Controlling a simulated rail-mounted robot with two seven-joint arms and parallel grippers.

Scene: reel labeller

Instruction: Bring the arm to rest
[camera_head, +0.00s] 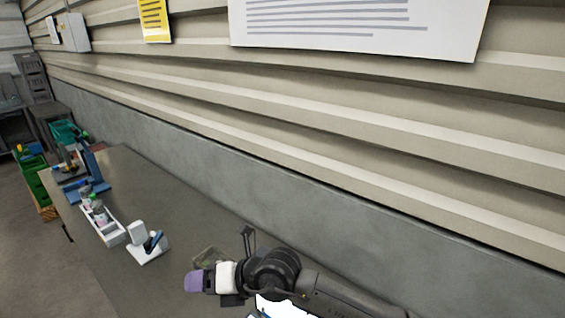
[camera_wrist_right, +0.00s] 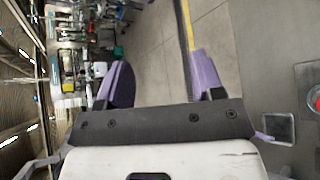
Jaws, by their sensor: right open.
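My right arm reaches in from the lower right in the head view, with its purple-fingered gripper (camera_head: 194,281) above the grey bench (camera_head: 165,195). In the right wrist view the two purple fingers of the gripper (camera_wrist_right: 158,80) stand wide apart with nothing between them. My left gripper is in neither view.
On the bench stand a white holder with a dark tool (camera_head: 147,243), a white tray with bottles (camera_head: 103,226) and a blue stand (camera_head: 95,170). Green bins (camera_head: 38,185) sit beyond the bench at left. A ribbed wall (camera_head: 300,120) runs along the bench's back.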

